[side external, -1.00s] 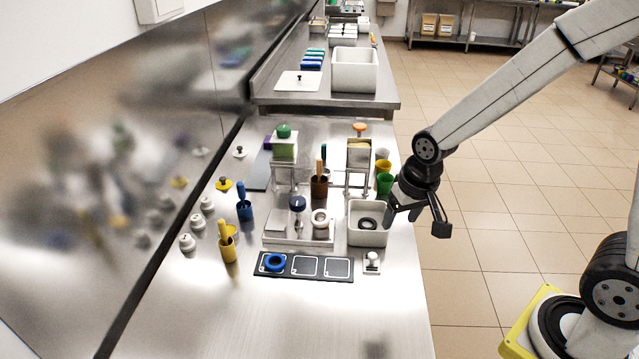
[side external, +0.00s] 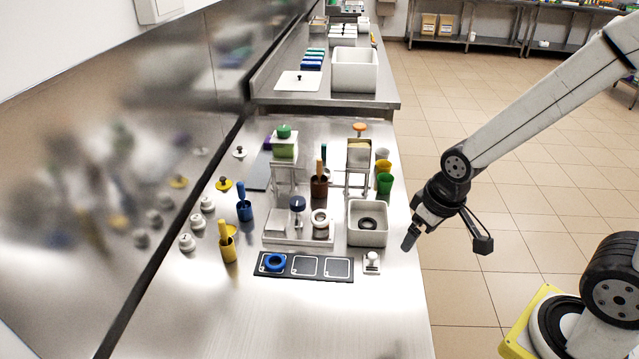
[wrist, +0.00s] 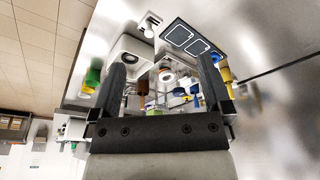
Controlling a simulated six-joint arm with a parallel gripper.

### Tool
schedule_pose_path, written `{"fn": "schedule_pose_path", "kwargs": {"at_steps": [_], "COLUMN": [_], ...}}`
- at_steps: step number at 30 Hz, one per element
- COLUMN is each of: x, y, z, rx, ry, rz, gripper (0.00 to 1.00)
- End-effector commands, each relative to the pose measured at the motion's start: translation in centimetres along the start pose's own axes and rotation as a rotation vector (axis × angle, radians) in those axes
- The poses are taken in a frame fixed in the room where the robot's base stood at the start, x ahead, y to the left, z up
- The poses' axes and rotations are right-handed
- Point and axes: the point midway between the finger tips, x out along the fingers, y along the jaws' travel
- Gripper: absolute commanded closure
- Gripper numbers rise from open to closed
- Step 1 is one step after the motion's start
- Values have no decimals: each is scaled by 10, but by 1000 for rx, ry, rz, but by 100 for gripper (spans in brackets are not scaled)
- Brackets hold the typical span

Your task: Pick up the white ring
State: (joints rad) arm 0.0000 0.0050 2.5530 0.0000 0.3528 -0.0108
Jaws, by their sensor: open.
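The white ring (side external: 320,218) sits on the right part of a low metal stand (side external: 285,238), beside a dark-blue-topped post. It also shows in the wrist view (wrist: 167,77), between my fingers in the picture but well beyond them. My gripper (side external: 408,240) is to the right of the white bin, near the counter's right edge, above and clear of the ring. In the wrist view the two dark fingers (wrist: 158,88) stand wide apart with nothing between them.
A white bin (side external: 352,238) holding a black ring stands between the white ring and my gripper. A black three-square panel (side external: 321,277) lies in front, with a blue ring (side external: 275,262) on its left square. Cups and small stands crowd behind. The front counter is clear.

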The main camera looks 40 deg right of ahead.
Motion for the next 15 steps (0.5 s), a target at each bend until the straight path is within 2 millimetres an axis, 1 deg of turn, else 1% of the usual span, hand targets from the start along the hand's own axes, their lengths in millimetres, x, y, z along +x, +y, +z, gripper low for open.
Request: {"fn": "schedule_pose_path", "kwargs": {"at_steps": [5,7,11,15], "x": [3,5,12,22], "y": [0,1,2,3], "z": [-16,-28,-56,-90], "rx": [-72,-125,-262,-438], "ry": [-7,-14,-27,-44], "rz": [0,-1,-4,-11], "gripper": [0,0,0,0]}}
